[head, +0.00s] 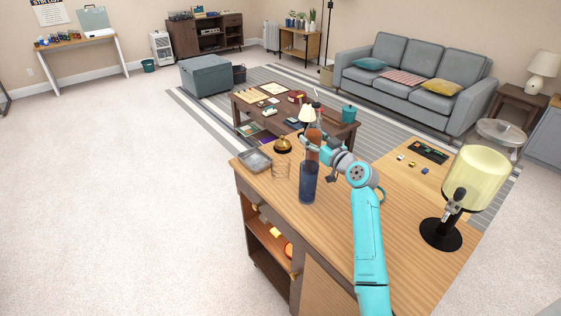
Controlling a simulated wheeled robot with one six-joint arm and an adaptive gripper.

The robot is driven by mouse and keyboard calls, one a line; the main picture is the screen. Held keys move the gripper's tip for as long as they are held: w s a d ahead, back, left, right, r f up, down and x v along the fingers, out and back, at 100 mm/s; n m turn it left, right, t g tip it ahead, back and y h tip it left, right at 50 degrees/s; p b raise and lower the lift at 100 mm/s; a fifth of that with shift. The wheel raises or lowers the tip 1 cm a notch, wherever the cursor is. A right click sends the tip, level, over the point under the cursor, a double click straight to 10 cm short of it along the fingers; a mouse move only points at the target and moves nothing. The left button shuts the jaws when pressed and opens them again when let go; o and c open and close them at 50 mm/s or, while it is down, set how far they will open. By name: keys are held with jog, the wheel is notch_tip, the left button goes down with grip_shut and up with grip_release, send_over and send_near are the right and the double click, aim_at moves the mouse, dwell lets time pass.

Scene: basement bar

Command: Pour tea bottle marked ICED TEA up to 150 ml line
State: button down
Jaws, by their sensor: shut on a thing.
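A tall bottle (308,184) with a dark blue lower part and a reddish-brown upper part is upright over the wooden counter (345,235). No lettering on it can be read. My gripper (312,146) is shut on the bottle's upper part. I cannot tell whether the bottle's base touches the counter. A small clear vessel (281,169) stands to the left of the bottle, near the counter's left side. It is faint, and neither a 150 ml line nor its contents can be made out.
A grey metal tray (256,160) and a brass-coloured bell (283,145) are close to the vessel. A lidded dispenser (474,180) stands at right. A black tray (428,152) and small coloured pieces (412,164) lie behind. The counter's front middle is clear.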

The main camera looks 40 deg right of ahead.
jog(key=shift+s, duration=0.15)
jog(key=shift+s+d+f+n+g, duration=0.35)
jog(key=shift+s+f+n+g, duration=0.1)
jog(key=shift+n+g, duration=0.25)
jog(key=shift+s+d+f+n+g, duration=0.1)
jog(key=shift+s+d+n+g, duration=0.25)
jog(key=shift+n+g, duration=0.3)
jog(key=s+d+f+n+g+h+p, duration=0.2)
jog(key=s+d+f+n+g+h, duration=0.1)
jog(key=f+g, duration=0.4)
jog(key=shift+s+d+f+n+g+h, duration=0.25)
jog(key=shift+s+f+n+g+h, duration=0.3)
jog(key=shift+n, duration=0.6)
jog(key=shift+w+a+r+g+p, duration=0.15)
jog(key=shift+r+g+p, duration=0.15)
jog(key=shift+r+p, duration=0.25)
jog(key=shift+r+n+h+p, duration=0.15)
jog(key=shift+n+h+p, duration=0.2)
jog(key=shift+p, duration=1.45)
dwell(2.3)
